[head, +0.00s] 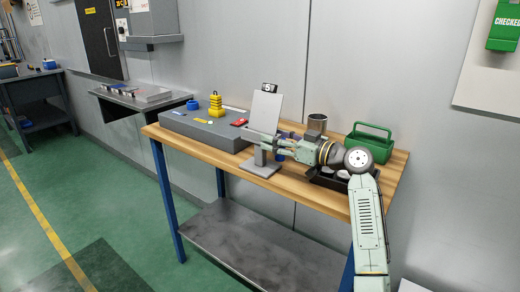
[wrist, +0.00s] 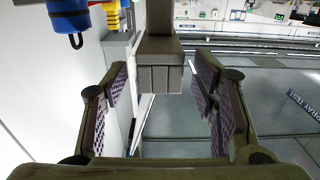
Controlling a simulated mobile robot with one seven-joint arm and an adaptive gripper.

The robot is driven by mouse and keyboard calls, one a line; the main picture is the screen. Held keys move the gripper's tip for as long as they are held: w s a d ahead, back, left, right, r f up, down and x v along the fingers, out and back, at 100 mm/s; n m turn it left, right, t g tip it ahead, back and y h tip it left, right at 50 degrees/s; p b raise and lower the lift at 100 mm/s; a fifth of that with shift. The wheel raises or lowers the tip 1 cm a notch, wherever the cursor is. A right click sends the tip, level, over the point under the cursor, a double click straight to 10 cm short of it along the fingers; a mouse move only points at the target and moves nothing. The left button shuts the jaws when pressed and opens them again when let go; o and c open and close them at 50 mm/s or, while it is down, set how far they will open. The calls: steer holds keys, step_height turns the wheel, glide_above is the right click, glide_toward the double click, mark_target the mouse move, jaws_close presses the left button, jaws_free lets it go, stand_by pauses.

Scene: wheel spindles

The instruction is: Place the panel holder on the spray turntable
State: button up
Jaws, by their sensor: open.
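The panel holder (head: 261,167) is a grey stand with a flat base and a short upright post, on the wooden table near its front edge. A pale flat panel (head: 266,109) rises just behind the post; I cannot tell whether the holder carries it. My gripper (head: 264,142) lies level, pointing left, its fingers at the post. In the wrist view, my gripper (wrist: 160,90) is open, and the grey holder block (wrist: 160,78) shows between the fingertips with gaps on both sides.
Left of the holder is a grey slab (head: 203,131) with a yellow stack (head: 216,106) and a red item (head: 239,122). A metal cup (head: 317,123), a green caddy (head: 371,145) and a black tray (head: 326,180) are to the right. The wall is behind; floor is free in front.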

mark_target(261, 132)
steer(key=p+x, duration=0.2)
steer(key=x, duration=0.3)
steer(key=shift+w+a, duration=0.25)
steer(key=shift+c, duration=0.3)
jaws_close()
steer(key=shift+r, duration=0.1)
stand_by(0.4)
